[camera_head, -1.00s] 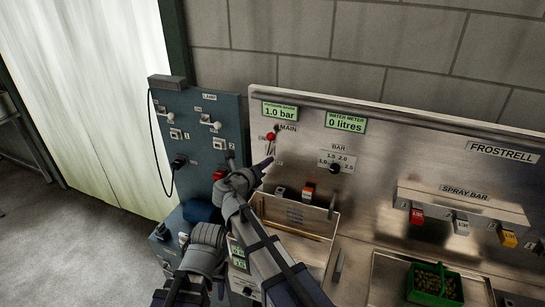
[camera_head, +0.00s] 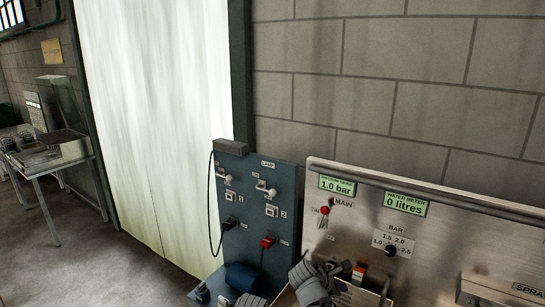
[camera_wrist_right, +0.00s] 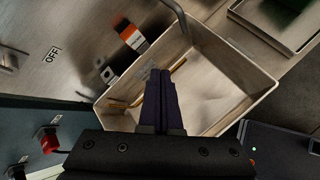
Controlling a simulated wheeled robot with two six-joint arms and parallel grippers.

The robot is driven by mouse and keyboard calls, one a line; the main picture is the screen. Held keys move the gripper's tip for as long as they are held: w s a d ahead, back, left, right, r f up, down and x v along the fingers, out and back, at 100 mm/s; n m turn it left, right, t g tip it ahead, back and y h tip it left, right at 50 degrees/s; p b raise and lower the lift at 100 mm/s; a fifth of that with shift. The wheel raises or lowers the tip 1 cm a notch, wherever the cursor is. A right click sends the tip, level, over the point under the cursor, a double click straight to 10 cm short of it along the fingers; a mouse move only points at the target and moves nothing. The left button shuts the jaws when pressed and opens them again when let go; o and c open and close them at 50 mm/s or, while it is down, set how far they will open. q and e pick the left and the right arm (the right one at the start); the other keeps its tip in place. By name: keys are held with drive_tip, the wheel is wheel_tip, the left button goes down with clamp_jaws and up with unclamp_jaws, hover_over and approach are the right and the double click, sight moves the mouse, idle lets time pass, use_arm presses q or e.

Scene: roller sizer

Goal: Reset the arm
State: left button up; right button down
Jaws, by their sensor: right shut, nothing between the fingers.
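My right gripper (camera_wrist_right: 160,78) shows in the right wrist view with its two dark fingers shut together and nothing between them. Its fingers are over a shallow metal tray (camera_wrist_right: 262,84), seen from above. In the head view only grey parts of my arm show at the bottom edge, in front of the panels. The fingertips cannot be made out there. My left gripper is not seen in either view.
The blue-grey lamp panel (camera_head: 245,188) has switches and a red plug (camera_head: 268,242). The steel panel (camera_head: 455,235) carries a pressure gauge (camera_head: 337,186), water meter (camera_head: 405,203), red main lever (camera_head: 324,210) and black bar knob (camera_head: 390,250). An orange-topped block (camera_wrist_right: 133,38) is beside the tray.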

drive_tip(key=s+a+f+m+g+y, duration=0.2)
drive_tip(key=s+f+m+y, duration=0.2)
drive_tip(key=s+m, duration=0.4)
drive_tip(key=s+a+f+m+g+y, duration=0.35)
drive_tip(key=s+m, duration=0.25)
drive_tip(key=m, duration=0.5)
drive_tip(key=s+a+f+n+h+b, duration=0.1)
drive_tip(key=s+a+f+n+b, duration=0.3)
drive_tip(key=a+f+b, duration=0.6)
wheel_tip(320, 180, down, 3)
drive_tip(key=s+b, duration=0.1)
drive_tip(key=b, duration=0.2)
drive_tip(key=shift+s, duration=0.35)
